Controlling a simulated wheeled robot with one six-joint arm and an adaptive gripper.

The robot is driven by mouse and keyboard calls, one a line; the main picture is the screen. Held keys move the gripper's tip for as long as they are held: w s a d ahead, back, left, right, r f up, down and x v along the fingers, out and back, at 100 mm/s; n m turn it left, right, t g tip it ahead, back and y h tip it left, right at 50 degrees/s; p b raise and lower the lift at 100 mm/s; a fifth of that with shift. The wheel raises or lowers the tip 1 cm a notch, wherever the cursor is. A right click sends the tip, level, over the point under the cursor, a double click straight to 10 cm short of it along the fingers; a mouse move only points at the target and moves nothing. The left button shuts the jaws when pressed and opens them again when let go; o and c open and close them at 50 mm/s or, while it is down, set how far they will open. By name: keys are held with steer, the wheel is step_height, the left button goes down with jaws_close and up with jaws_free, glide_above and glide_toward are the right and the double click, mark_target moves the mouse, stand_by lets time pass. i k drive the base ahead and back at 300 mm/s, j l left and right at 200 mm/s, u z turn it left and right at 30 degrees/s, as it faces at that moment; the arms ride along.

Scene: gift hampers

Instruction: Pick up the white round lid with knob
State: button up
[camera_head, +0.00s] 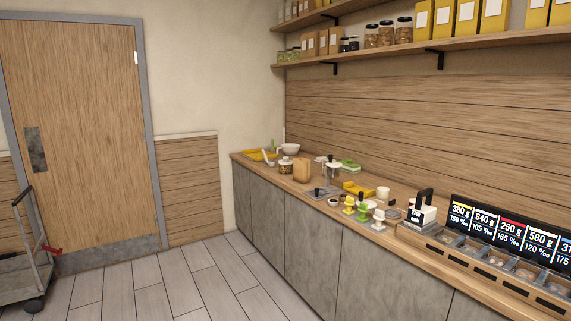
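I cannot make out the white round lid with knob for certain, because the things on the counter are small from here. A pale, flat item (320,159) lies toward the back of the wooden counter (436,229), next to a dark upright piece. A small white round piece (383,192) sits further right, beside a yellow tray (357,188). A white bowl (290,148) stands at the far end. My gripper is not in view.
Several jars, a tan block (302,170) and yellow and green holders (362,210) crowd the counter. A scale (422,215) and price displays (505,232) stand at right. A cart (24,270) is at left by the door (75,140). The tiled floor (190,285) before the cabinets is clear.

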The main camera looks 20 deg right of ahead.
mark_target(286, 159)
steer(key=i, duration=0.65)
steer(key=i+j+z, duration=0.15)
steer(key=i, duration=1.15)
steer(key=i+j+z, duration=0.1)
steer(key=i, duration=0.55)
steer(key=i+j, duration=0.25)
steer(key=i, duration=0.4)
steer(key=z, duration=0.05)
